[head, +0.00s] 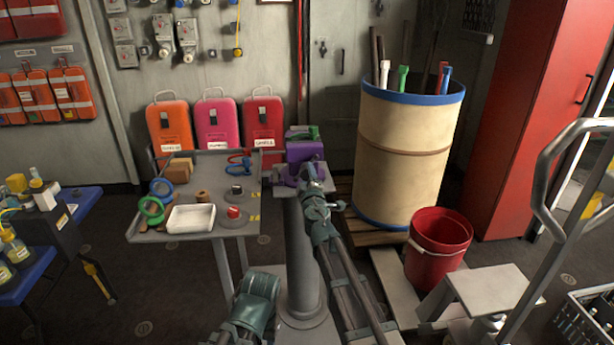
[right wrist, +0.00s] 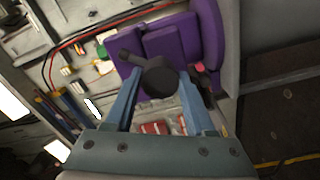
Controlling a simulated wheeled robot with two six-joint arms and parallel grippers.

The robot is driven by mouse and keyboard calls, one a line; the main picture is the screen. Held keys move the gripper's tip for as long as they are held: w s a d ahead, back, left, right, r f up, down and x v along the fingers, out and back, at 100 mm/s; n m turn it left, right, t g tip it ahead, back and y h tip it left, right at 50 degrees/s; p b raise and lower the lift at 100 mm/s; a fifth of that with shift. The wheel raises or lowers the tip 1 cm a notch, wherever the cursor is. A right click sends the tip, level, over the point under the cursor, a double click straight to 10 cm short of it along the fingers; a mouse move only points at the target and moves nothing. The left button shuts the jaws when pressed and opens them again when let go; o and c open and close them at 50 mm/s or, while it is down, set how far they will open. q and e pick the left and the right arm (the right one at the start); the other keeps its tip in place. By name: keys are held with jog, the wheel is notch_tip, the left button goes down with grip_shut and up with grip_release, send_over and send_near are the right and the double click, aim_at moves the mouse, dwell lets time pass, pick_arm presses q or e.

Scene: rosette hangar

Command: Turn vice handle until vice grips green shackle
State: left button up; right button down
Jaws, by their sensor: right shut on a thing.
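The purple vice (head: 305,152) stands on a grey pedestal in the middle of the head view; it fills the upper middle of the right wrist view (right wrist: 185,45). The green shackle (head: 312,131) shows at the vice's far upper side. I cannot tell whether the jaws touch it. My right gripper (head: 312,184) is at the vice's near side. In the right wrist view its two blue fingers are on either side of the dark vice handle (right wrist: 158,80), shut on it. The handle's bar points to the upper left there. My left gripper is not in view.
A grey side table (head: 180,248) left of the vice holds tape rolls, a white tray (head: 191,218) and small parts. A large cream barrel (head: 405,150) and a red bucket (head: 438,250) stand to the right. Orange, pink and red cases (head: 264,125) stand behind.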

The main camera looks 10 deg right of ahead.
jog(key=m, duration=0.4)
jog(key=shift+w+m, duration=0.1)
jog(key=shift+m, duration=1.3)
jog(key=shift+m, duration=0.6)
jog(key=m, duration=0.7)
jog(key=shift+m, duration=0.3)
jog(key=shift+c, duration=2.2)
grip_release()
